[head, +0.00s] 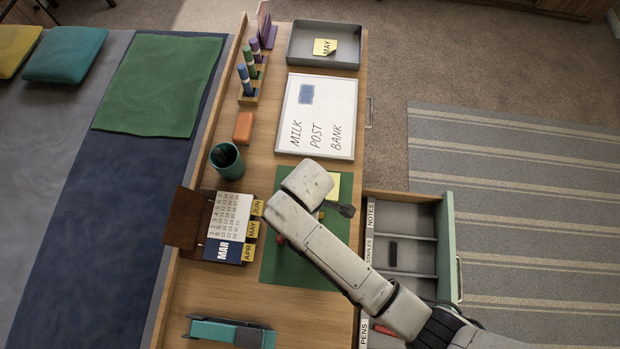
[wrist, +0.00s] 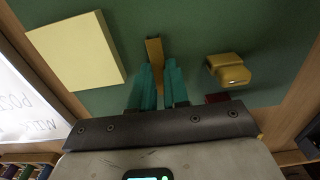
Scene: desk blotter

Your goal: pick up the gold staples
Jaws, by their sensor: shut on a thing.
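The gold staples (wrist: 154,50), a narrow gold strip, sit between the tips of my gripper's teal fingers (wrist: 161,72) in the wrist view. My gripper is shut on the strip, over the green blotter (head: 300,267). I cannot tell whether the strip still touches the blotter. In the head view my arm covers the gripper and the strip.
A yellow note pad (wrist: 77,50) and a shiny gold-brown object (wrist: 228,70) lie beside the fingers. A dark red thing (wrist: 217,98) is partly hidden. The open drawer (head: 408,222) has labelled compartments, one holding a dark block (head: 393,254).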

